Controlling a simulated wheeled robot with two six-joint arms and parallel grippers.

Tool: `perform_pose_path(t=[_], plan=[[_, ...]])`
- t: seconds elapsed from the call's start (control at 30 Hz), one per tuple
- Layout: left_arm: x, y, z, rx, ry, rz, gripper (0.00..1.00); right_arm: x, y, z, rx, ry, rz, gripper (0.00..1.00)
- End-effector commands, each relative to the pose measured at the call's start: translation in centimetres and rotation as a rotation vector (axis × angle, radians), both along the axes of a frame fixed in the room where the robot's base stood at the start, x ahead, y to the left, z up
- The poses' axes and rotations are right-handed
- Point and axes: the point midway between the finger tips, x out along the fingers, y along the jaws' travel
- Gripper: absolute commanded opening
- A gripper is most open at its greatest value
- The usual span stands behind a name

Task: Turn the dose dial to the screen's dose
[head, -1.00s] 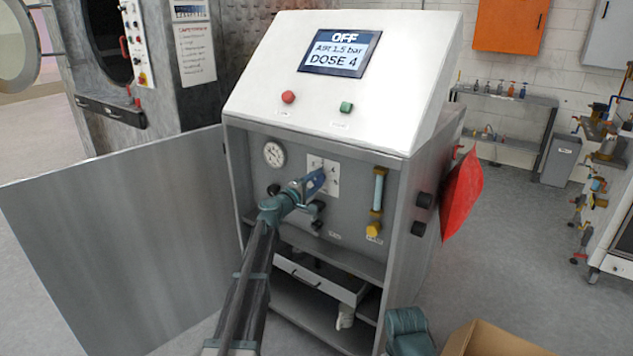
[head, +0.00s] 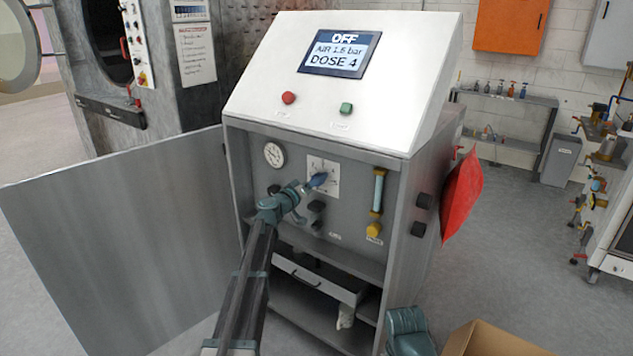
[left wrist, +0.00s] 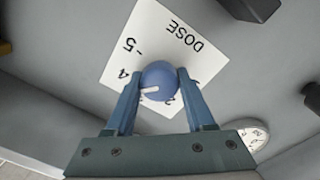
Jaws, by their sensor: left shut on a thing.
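The screen (head: 340,54) on the sloped white top reads OFF, an air pressure line and DOSE 4. The blue dose dial (left wrist: 158,78) sits on a white plate marked DOSE, which also shows in the head view (head: 325,165). My left gripper (left wrist: 157,74) is shut on the dial, one finger on each side. The dial's white mark points left and slightly down in the left wrist view, near the 4 side; the exact number is unclear. The fingers hide part of the scale. In the head view my left gripper (head: 317,181) hides most of the dial.
A round gauge (head: 274,155) is left of the plate, and dark knobs (head: 317,206) are below it. A flow tube with a yellow knob (head: 374,229) is at right. The cabinet door (head: 120,240) stands open at left. A cardboard box (head: 490,340) is at lower right.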

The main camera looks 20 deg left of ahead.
Motion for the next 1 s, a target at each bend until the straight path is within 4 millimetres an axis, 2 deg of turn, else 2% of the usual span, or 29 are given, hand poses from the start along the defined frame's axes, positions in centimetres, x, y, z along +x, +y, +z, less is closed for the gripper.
perform_pose_path(t=[0.3, 0.87, 0.9, 1.0], plan=[[-0.16, -0.12, -0.07, 0.112, -0.04, -0.004, 0.0, 0.0, 0.0, 0.03, 0.0, 0.0, 0.0, 0.5], [-0.19, -0.14, -0.1, 0.137, -0.048, -0.004, 0.0, 0.0, 0.0, 0.03, 0.0, 0.0, 0.0, 0.5], [-0.19, -0.14, -0.1, 0.137, -0.048, -0.004, 0.58, 0.0, 0.0, 0.03, 0.0, 0.0, 0.0, 0.5], [-0.17, -0.13, -0.08, 0.136, -0.048, -0.004, 0.76, 0.0, 0.0, 0.04, 0.0, 0.0, 0.0, 0.5]])
